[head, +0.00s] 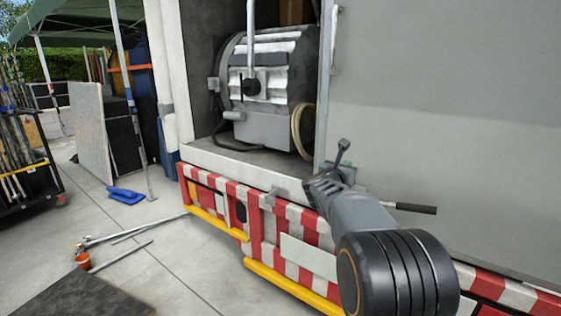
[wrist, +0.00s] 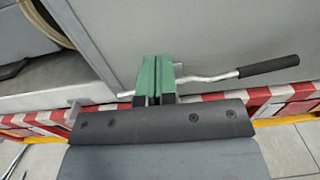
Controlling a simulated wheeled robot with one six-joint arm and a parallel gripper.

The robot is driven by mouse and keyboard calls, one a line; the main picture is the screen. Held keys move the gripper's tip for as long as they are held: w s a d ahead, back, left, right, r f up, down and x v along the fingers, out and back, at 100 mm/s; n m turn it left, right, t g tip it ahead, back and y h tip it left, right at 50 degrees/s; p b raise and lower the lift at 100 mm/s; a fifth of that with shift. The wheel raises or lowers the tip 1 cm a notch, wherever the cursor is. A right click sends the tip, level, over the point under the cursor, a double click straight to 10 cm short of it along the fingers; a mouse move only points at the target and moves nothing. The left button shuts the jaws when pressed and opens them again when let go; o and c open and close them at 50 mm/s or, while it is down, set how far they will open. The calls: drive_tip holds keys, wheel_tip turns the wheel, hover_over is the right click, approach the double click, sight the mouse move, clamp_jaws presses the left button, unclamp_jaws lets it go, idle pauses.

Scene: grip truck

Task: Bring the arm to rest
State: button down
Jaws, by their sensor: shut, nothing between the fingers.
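My gripper (wrist: 155,78) shows in the wrist view with its two green fingers closed together and nothing between them. It also shows in the head view (head: 345,164), small and partly hidden by my own wrist, in front of the truck's side. A metal lever with a black grip (wrist: 268,66) runs to the right, close to the fingertips. The fingers cover part of its rod, and I cannot tell whether they touch it. In the head view, the black grip (head: 413,208) sticks out to the right of my wrist.
The grey truck panel (head: 450,110) fills the right, above a red and white striped bumper (head: 300,262). An open compartment (head: 205,90) holds a large grey lamp (head: 270,85). Metal poles (head: 125,236) and a blue object (head: 125,195) lie on the paving at left.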

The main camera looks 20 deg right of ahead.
drive_tip(key=w+a+f+n+t+y, duration=0.3)
drive_tip(key=a+f+n+y, duration=0.5)
drive_tip(key=n, duration=1.1)
drive_tip(key=s+a+f+n+g+y+p, duration=0.25)
drive_tip(key=s+a+n+y, duration=0.35)
drive_tip(key=a+n, duration=0.4)
drive_tip(key=s+a+n+g+y+p, duration=0.1)
drive_tip(key=s+a+n+g+p, duration=0.2)
drive_tip(key=s+n, duration=0.45)
drive_tip(key=s+a+n+g+y+p, duration=0.1)
drive_tip(key=s+a+n+g+p, duration=0.25)
drive_tip(key=s+n, duration=0.45)
drive_tip(key=s+a+r+n+h+p, duration=0.1)
drive_tip(key=s+r+n+p, duration=0.1)
drive_tip(key=s+r+p, duration=0.3)
drive_tip(key=s, duration=0.3)
drive_tip(key=shift+s+a+r+g, duration=0.2)
drive_tip(key=shift+r+g, duration=0.1)
drive_tip(key=shift+r, duration=0.1)
